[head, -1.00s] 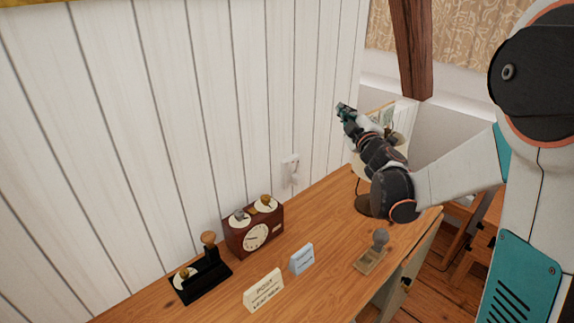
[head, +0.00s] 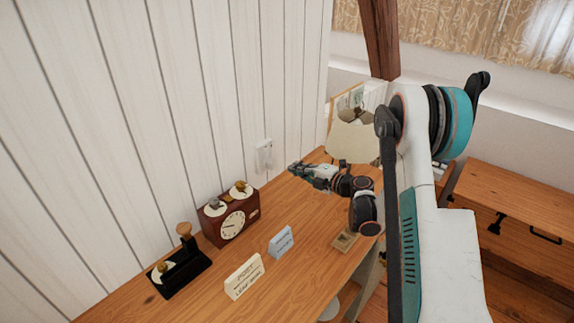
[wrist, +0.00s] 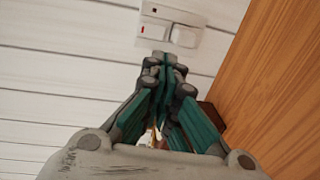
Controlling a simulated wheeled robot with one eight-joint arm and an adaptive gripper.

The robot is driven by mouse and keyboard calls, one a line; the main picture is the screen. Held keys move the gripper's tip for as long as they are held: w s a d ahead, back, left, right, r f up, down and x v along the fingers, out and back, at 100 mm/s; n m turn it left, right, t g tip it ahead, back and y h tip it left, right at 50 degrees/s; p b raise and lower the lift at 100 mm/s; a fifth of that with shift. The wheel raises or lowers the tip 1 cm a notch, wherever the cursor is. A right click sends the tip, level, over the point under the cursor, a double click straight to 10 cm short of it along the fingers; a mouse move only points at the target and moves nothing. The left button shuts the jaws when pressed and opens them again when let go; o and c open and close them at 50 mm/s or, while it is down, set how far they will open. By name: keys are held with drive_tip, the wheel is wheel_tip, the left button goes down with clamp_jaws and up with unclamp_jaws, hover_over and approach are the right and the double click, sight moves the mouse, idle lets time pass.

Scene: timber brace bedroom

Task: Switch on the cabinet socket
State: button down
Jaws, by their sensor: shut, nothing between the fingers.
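The socket (head: 264,155) is a white plate on the white plank wall, just above the wooden cabinet top. In the wrist view the socket (wrist: 205,20) is at the top, with a small red mark and a pale square on its face. My gripper (head: 293,168) is shut and empty, pointing at the wall to the right of the socket in the head view. In the wrist view the shut fingertips of my gripper (wrist: 165,62) appear just below the plate's edge. I cannot tell whether they touch it.
On the wooden top (head: 300,215) stand a brown clock (head: 231,226), a black stand (head: 180,272), a cream sign (head: 244,276) and a blue sign (head: 281,242). A lamp (head: 352,135) stands behind my arm. A small wooden block (head: 345,240) lies near the front edge.

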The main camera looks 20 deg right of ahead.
sight(265, 157)
drive_tip(key=b+x, duration=0.3)
drive_tip(key=x, duration=0.9)
drive_tip(key=shift+w+a, duration=0.25)
drive_tip(key=shift+w, duration=0.05)
drive_tip(key=shift+w+a+f+b, duration=0.3)
drive_tip(key=shift+w+b, duration=0.15)
drive_tip(key=shift+b, duration=0.2)
